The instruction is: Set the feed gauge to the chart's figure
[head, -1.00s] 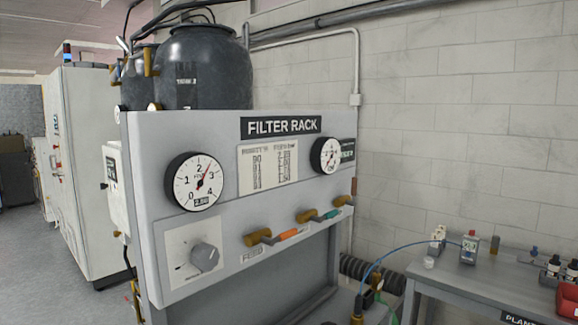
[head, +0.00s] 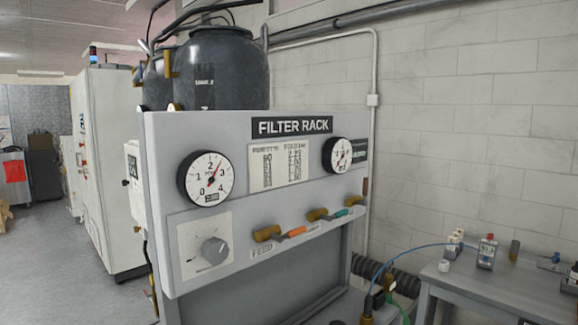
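The feed gauge (head: 206,178) is the larger round dial at the left of the filter rack panel. Its scale runs 0 to 4, and its red needle points up and right, a little past 2. A small dark readout under its centre is too small to read. The chart (head: 278,166) is a pale plate with two columns, headed PURITY at left; its figures are too blurred to read surely. A grey knob (head: 214,250) sits on a pale plate below the gauge. An orange-handled valve (head: 290,232) labelled FEED is right of it. Neither gripper is in view.
A second gauge (head: 337,154) and a green-handled valve (head: 335,214) are on the panel's right. Dark tanks (head: 222,70) stand behind. A bench (head: 470,283) with a handheld meter (head: 487,252) is at right. Open floor (head: 60,255) lies left.

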